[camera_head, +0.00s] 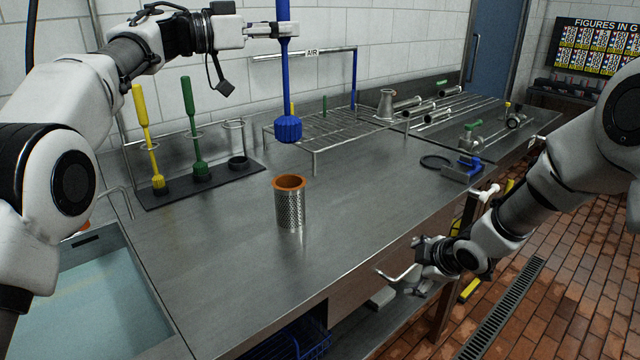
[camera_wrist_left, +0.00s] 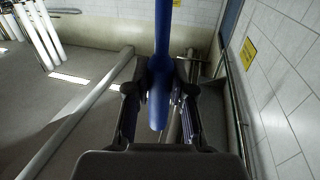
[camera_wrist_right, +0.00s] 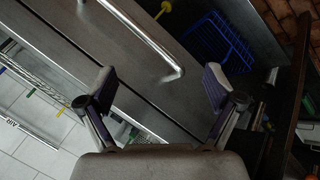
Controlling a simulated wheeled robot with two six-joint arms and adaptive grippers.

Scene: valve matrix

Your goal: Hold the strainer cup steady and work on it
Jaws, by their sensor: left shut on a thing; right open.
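The strainer cup (camera_head: 290,206) is a perforated metal cylinder with an orange rim. It stands upright on the steel bench (camera_head: 240,290), with neither gripper touching it. My left gripper (camera_head: 284,30) is shut on the handle of a blue brush (camera_head: 288,127), which hangs head down above and behind the cup. The blue handle (camera_wrist_left: 160,85) also shows between the fingers in the left wrist view. My right gripper (camera_wrist_right: 160,88) is open and empty, low at the bench's front edge to the right of the cup.
A rack (camera_head: 160,195) holds a yellow brush (camera_head: 148,140) and a green brush (camera_head: 193,130); its right ring is empty. A water-filled sink (camera_head: 80,310) lies at front left. A wire rack (camera_head: 330,128) stands behind. Bench around the cup is clear.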

